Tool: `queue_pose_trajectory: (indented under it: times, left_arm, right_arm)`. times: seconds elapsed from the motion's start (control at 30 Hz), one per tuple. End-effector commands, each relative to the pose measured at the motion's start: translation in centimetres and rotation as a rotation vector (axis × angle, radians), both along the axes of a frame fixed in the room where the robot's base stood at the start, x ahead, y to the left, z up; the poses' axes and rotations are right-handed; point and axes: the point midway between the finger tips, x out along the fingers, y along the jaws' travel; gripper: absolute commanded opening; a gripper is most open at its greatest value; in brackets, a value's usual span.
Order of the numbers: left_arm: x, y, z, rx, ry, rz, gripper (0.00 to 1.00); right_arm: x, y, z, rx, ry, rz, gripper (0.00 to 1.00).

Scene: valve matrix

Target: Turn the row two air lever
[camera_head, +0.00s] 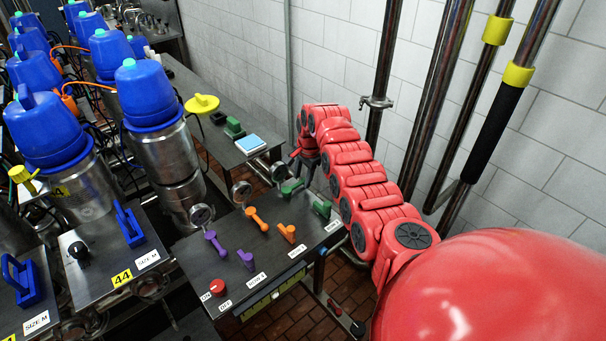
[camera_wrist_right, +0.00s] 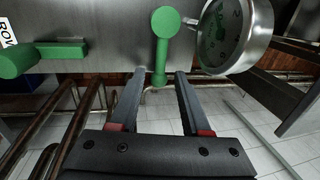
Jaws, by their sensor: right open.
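A dark control panel (camera_head: 270,262) carries purple, orange and green levers in pairs. The back green lever (camera_head: 291,187) is partly hidden by my right gripper (camera_head: 303,163), which is above and just behind it. In the right wrist view a green lever (camera_wrist_right: 161,50) points toward my gripper (camera_wrist_right: 160,73). Its thin end lies between the two open fingertips, with a gap on each side. The front green lever (camera_head: 322,208) stands nearer the panel's right edge. It seems to be the one at the left of the wrist view (camera_wrist_right: 55,49), lying crosswise. My left gripper is out of view.
A round gauge (camera_wrist_right: 226,36) sits right beside the green lever, close to my right finger. Orange levers (camera_head: 257,219) and purple levers (camera_head: 215,244) stand left of the green ones. A red knob (camera_head: 217,287) is at the panel's front. Upright pipes (camera_head: 385,75) run along the tiled wall.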

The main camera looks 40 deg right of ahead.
Motion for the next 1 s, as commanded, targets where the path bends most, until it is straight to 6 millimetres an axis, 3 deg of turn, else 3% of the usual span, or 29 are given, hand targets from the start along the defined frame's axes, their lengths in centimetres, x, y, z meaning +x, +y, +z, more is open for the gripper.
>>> queue_pose_trajectory:
  times: [0.37, 0.63, 1.0]
  left_arm:
    - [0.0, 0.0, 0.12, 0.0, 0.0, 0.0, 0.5]
    - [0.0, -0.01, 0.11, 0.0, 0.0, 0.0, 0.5]
    - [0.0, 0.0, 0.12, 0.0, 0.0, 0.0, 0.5]
  right_arm:
    - [0.01, -0.02, -0.35, 0.0, 0.0, -0.001, 0.47]
    - [0.02, -0.04, -0.32, 0.0, 0.0, -0.001, 0.0]
    - [0.03, -0.06, -0.29, 0.0, 0.0, -0.001, 0.0]
